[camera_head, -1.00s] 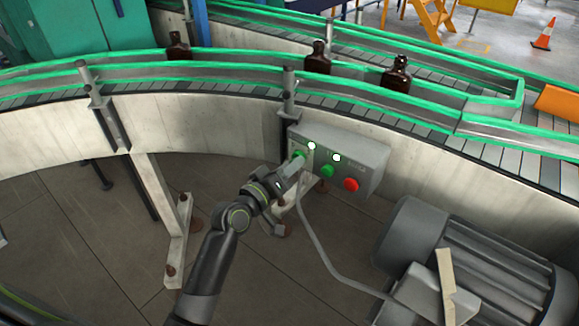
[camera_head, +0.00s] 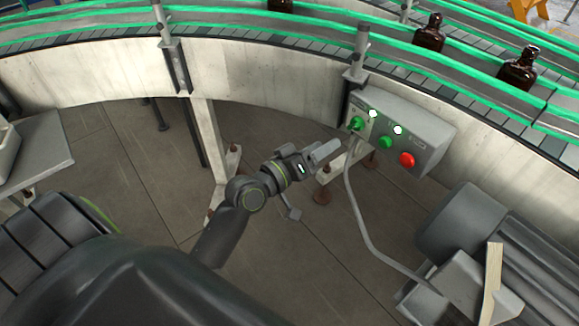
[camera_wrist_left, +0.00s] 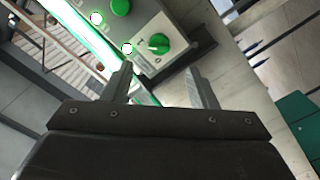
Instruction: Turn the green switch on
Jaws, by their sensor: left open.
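The green switch (camera_head: 356,123) is a round rotary knob on the left end of a grey control box (camera_head: 435,136) fixed to the conveyor's side wall. My right gripper is not in view.
The box also has a green button (camera_head: 386,142), a red button (camera_head: 407,160) and two bright white lights (camera_head: 373,114). A grey cable (camera_head: 365,220) hangs below it. A grey motor (camera_head: 470,225) stands at right. Amber bottles (camera_head: 430,35) stand on the conveyor. Open floor lies below my gripper.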

